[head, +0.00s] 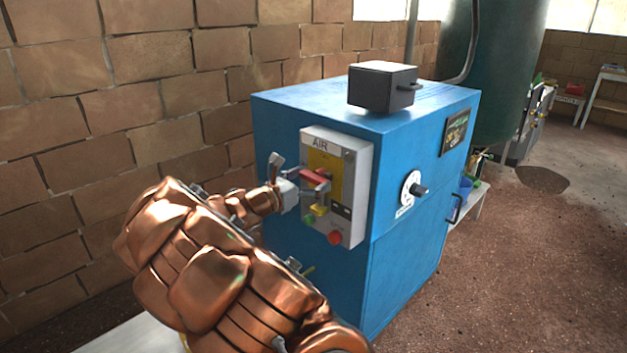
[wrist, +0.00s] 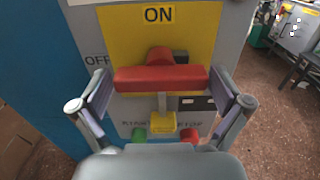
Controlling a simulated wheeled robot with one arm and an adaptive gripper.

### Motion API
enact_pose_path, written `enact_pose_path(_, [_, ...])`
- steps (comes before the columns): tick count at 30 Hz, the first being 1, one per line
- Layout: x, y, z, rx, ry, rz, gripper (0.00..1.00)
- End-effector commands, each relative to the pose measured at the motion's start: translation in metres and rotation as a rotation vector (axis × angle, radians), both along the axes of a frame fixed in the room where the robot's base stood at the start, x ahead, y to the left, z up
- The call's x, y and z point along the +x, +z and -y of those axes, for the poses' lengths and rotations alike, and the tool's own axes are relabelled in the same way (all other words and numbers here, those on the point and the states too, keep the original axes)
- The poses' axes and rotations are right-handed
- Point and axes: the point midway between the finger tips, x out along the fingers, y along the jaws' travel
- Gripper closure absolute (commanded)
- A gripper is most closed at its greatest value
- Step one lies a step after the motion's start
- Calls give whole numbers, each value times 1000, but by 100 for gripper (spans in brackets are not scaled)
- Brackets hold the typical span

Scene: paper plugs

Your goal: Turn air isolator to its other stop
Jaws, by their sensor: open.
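The air isolator is a red bar handle (head: 314,178) on a yellow plate (head: 330,160), on the grey panel (head: 357,170) marked AIR. In the wrist view the red handle (wrist: 160,79) lies level, with ON above it and OFF, partly covered, at the left. My gripper (head: 291,187) is in front of the panel, facing the handle. In the wrist view my gripper (wrist: 161,88) is open, one finger near each end of the bar. I cannot tell whether either finger touches it. A yellow tab (wrist: 162,122) hangs below the handle.
A green button (wrist: 139,134) and a red button (head: 335,238) sit low on the panel. The panel is on a blue cabinet (head: 410,250) with a dark box (head: 382,86) on top and a black knob (head: 420,190) on its right face. A brick wall stands at left.

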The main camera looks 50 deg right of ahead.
Motion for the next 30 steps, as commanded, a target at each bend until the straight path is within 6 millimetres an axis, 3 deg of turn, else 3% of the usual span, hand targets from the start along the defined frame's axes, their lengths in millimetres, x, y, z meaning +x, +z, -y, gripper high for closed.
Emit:
enact_pose_path(13, [-1, 0, 8, 0, -1, 0, 0])
enact_pose_path(25, [-1, 0, 8, 0, -1, 0, 41])
enact_pose_path(30, [-1, 0, 8, 0, -2, 9, 41])
